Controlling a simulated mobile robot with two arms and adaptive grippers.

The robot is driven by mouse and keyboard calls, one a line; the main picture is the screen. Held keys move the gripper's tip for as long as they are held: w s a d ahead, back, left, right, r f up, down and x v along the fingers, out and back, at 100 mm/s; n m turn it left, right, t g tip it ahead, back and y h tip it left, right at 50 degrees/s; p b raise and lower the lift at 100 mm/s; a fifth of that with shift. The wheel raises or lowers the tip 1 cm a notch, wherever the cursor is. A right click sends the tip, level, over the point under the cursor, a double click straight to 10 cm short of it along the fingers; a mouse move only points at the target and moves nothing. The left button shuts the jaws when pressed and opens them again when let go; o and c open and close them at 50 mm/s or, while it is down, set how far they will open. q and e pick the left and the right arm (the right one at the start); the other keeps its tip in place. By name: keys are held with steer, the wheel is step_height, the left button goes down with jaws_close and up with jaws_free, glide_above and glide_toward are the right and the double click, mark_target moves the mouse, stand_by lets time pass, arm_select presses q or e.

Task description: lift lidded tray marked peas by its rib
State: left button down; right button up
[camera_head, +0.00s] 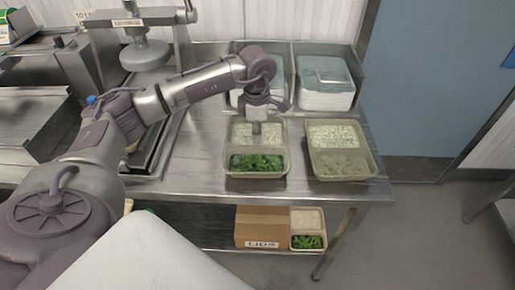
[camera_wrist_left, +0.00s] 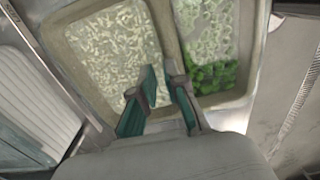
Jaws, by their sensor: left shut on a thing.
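A beige two-part tray (camera_head: 231,165) is at the middle of the steel table, with white rice in its back part and green food in its front part. A middle rib (camera_wrist_left: 168,35) divides it in the left wrist view. I cannot read a peas mark, and I cannot tell whether a clear lid covers it. My left gripper (camera_head: 257,135) comes down on the tray from above, its fingers (camera_wrist_left: 161,74) shut on the rib. The fingers and wrist hide part of the rib and rice. I cannot tell whether the tray is clear of the table. My right gripper is out of view.
A second tray (camera_head: 374,169) with rice and pale food stands close on the right. Stacked lidded containers (camera_head: 327,99) are behind. A box marked LIDS (camera_head: 262,222) and another tray (camera_head: 309,248) are on the lower shelf (camera_head: 215,233). The table's right corner (camera_head: 382,190) is bare.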

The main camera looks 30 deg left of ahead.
arm_select(q)
steer(key=shift+r+p, duration=1.3)
steer(key=shift+r, duration=1)
